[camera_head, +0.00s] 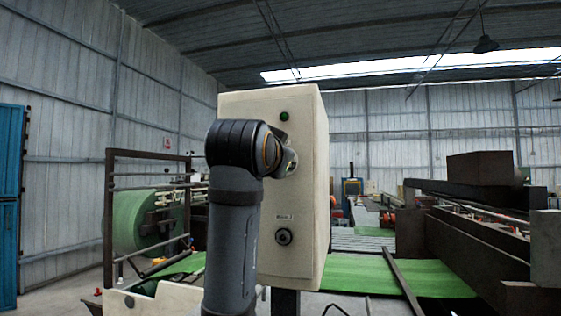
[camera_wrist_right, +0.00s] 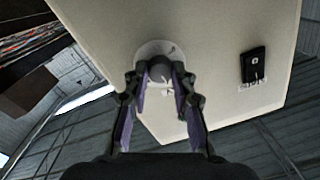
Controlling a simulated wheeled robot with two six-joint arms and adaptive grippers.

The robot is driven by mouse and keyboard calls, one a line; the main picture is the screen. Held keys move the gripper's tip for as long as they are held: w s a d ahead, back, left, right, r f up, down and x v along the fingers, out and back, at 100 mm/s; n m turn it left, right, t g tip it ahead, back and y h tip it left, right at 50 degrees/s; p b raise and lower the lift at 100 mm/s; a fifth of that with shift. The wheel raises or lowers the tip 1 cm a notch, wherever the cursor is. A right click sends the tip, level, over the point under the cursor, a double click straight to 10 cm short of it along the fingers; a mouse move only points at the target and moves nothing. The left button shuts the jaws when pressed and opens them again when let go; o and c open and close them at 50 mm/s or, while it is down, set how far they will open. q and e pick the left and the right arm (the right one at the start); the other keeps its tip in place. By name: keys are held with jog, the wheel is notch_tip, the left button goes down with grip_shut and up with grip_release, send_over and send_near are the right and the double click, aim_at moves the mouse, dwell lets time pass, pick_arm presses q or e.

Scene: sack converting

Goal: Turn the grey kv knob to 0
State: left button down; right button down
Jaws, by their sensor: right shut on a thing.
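A cream control box (camera_head: 306,200) stands in front of me in the head view. The grey knob (camera_wrist_right: 160,71) sits on a round pale dial plate (camera_wrist_right: 150,49) on the box face. In the right wrist view my right gripper (camera_wrist_right: 160,78) is shut on the knob, one finger on each side. The dial plate shows only partly in the head view (camera_head: 289,163), because my right arm covers the knob and the fingers there. Small marks show on the plate, but I cannot read the knob's setting. My left gripper is in neither view.
A green lamp (camera_head: 284,117) is above the dial, and a dark control (camera_head: 284,237) with a small label is below it on the box. A green roll (camera_head: 135,220) stands in a frame at left. Dark machinery (camera_head: 455,250) fills the right.

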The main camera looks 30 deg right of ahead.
jog(key=n+g+b, duration=0.1)
jog(key=n+b, duration=0.3)
jog(key=n, duration=1.7)
jog(key=shift+w, duration=0.1)
jog(key=shift+n, duration=0.3)
dwell(0.3)
jog(key=c, duration=1.1)
grip_release()
jog(key=shift+a, duration=0.1)
